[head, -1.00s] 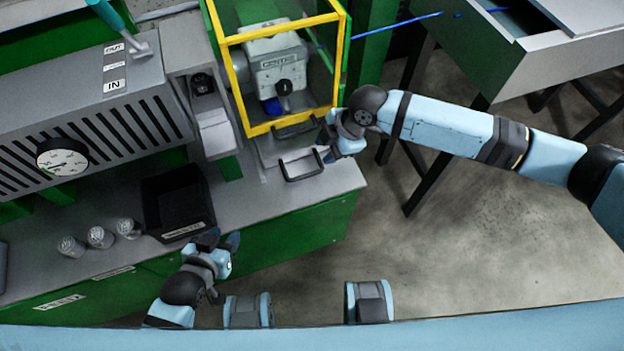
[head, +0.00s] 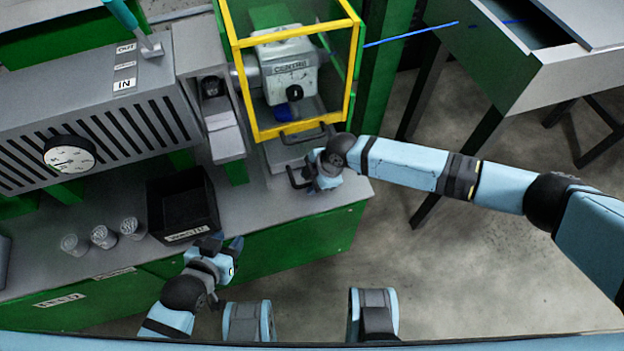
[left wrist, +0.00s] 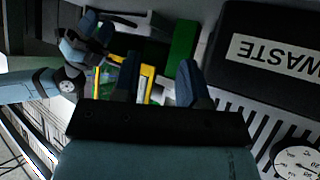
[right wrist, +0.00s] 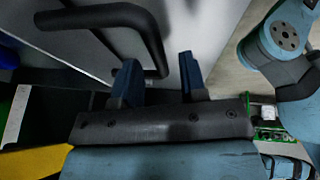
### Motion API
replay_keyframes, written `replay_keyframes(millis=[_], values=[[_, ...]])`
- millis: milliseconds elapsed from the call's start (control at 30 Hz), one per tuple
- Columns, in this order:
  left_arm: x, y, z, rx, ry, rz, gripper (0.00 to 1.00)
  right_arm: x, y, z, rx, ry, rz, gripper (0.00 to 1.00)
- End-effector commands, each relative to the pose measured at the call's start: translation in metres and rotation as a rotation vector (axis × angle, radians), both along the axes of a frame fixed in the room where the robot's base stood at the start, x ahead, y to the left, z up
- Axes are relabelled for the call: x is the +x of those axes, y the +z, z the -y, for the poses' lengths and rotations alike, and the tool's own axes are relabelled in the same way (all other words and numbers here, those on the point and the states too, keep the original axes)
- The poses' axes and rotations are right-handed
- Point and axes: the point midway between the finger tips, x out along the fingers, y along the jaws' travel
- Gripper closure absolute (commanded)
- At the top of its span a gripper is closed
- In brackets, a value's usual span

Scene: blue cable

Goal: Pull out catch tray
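The catch tray (head: 283,154) is a light grey slab under the yellow-framed machine, with a dark bar handle (head: 292,178) at its front. My right gripper (head: 312,177) is at the right part of this handle and hides some of it. In the right wrist view, the handle (right wrist: 150,30) curves just beyond and partly between my open fingers (right wrist: 158,80). I cannot tell whether they touch it. My left gripper (head: 229,243) is open and empty in front of the black waste bin (head: 181,206); its spread fingers show in the left wrist view (left wrist: 156,82).
The yellow-framed enclosure (head: 290,70), with its own dark handle (head: 305,134), stands behind the tray. Several small cups (head: 103,237) stand left of the bin. A grey vented unit with a gauge (head: 69,155) is at left. Floor in front of the green counter is open.

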Motion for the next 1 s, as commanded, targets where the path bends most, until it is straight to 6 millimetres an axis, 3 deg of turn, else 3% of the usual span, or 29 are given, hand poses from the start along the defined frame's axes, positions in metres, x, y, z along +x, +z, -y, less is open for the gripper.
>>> replay_keyframes(millis=[233,400,733,867,1000], values=[[0.0,0.001,0.003,-0.009,0.006,-0.001,0.61,0.0,0.0,0.0,0.0,0.0,0.0,0.63],[0.0,0.001,0.004,-0.012,0.008,-0.002,0.61,0.0,0.0,0.0,0.0,0.0,0.0,1.0],[-0.001,0.004,0.001,-0.006,0.004,-0.003,0.61,-0.006,0.001,0.002,0.0,-0.001,-0.003,1.0],[-0.002,0.011,-0.001,-0.003,0.003,-0.01,0.61,-0.02,0.003,0.007,-0.001,0.0,-0.004,1.0],[-0.004,0.02,-0.004,0.008,0.004,-0.019,0.61,-0.047,0.005,0.015,-0.002,0.001,-0.007,1.0]])
